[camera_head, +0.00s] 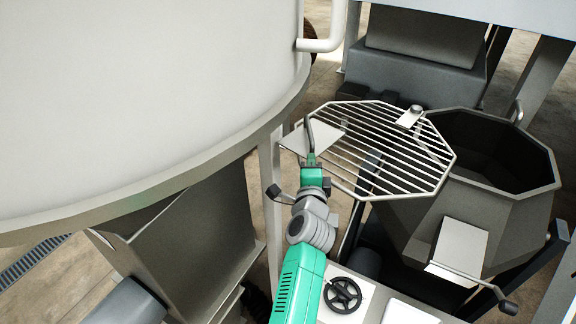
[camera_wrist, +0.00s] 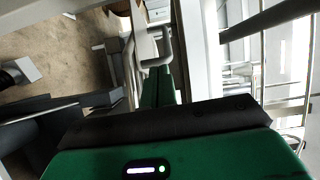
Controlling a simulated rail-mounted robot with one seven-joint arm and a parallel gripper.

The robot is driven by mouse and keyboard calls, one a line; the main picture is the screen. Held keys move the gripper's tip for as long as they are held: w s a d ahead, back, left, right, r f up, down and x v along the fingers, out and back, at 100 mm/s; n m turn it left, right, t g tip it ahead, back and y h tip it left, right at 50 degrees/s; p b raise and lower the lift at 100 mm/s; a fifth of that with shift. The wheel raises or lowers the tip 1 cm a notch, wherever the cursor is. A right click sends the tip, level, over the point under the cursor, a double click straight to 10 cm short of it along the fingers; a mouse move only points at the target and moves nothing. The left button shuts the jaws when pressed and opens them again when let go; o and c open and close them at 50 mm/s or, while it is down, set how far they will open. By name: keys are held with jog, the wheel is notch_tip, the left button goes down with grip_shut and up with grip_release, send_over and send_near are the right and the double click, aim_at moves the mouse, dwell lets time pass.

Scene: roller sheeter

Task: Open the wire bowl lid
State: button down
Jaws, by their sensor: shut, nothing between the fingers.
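The wire bowl lid (camera_head: 378,150) is an octagonal grille of parallel metal bars in the head view. It lies to the left of the dark faceted bowl (camera_head: 400,215), overlapping only its left rim in the picture. Most of the bowl mouth is uncovered. A flat plate (camera_head: 325,135) shows at the lid's left end. My gripper (camera_head: 308,122) is shut and empty, upright in front of this plate. Whether it touches the plate or lid, I cannot tell. In the wrist view its green fingers (camera_wrist: 157,78) lie close together.
A large white round vessel (camera_head: 130,90) fills the left, close to my gripper. A pale bent handle (camera_head: 325,42) sticks out from it. A black handwheel (camera_head: 342,294) and a flat plate with a lever (camera_head: 460,247) are at the lower right.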

jog(key=s+a+p, duration=0.1)
jog(key=s+a, duration=0.5)
jog(key=a, duration=0.2)
jog(key=shift+s, duration=0.3)
jog(key=shift+a, duration=0.1)
jog(key=s+d+r+n, duration=0.2)
jog(key=d+r+n, duration=0.2)
jog(key=r, duration=0.3)
jog(key=s+d+r+n, duration=0.1)
jog(key=s+r+n, duration=0.55)
jog(key=s, duration=0.25)
jog(key=s+d+r+n, duration=0.1)
jog(key=s+r+n, duration=0.5)
jog(key=s, duration=0.4)
jog(key=s+r+t+p, duration=0.1)
jog(key=s+r+t, duration=0.1)
jog(key=r, duration=0.5)
jog(key=s+r+t+p, duration=0.1)
jog(key=s+r, duration=0.3)
jog(key=r, duration=0.4)
jog(key=s+r+n+t+p, duration=0.1)
jog(key=s+r+t, duration=0.2)
jog(key=r, duration=0.4)
jog(key=shift+s+a+r+t, duration=0.2)
jog(key=shift+s+r+t, duration=0.1)
jog(key=shift+t, duration=0.2)
